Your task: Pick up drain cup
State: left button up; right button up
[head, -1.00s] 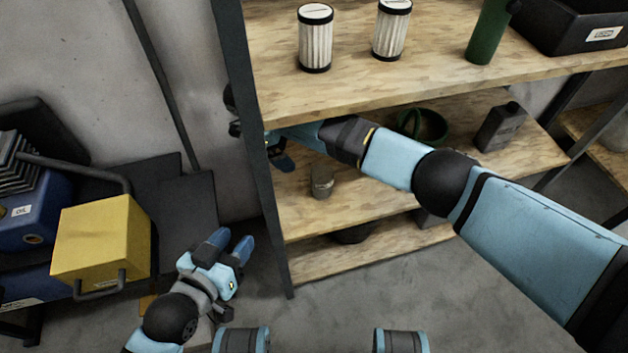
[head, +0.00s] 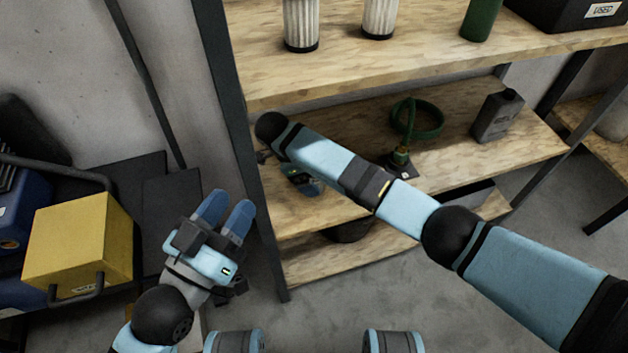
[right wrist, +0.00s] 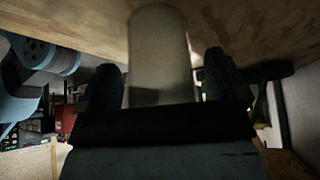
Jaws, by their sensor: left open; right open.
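A pale cylindrical cup (right wrist: 160,50), seemingly the drain cup, stands between the two dark fingers of my right gripper (right wrist: 163,78) in the right wrist view. The fingers are open, with narrow gaps beside the cup. In the head view my right gripper (head: 304,182) is over the left part of the middle shelf (head: 470,150), partly hidden by my arm, and the cup cannot be made out there. My left gripper (head: 226,208) is open and empty, left of the shelf unit and low over the floor.
A green ring-shaped item (head: 416,120) and a grey bottle (head: 497,115) are on the middle shelf. White filters (head: 301,25) stand on the top shelf. A dark post (head: 240,150) bounds the shelf unit at left. A yellow box (head: 78,243) is at far left.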

jog(key=c, duration=1)
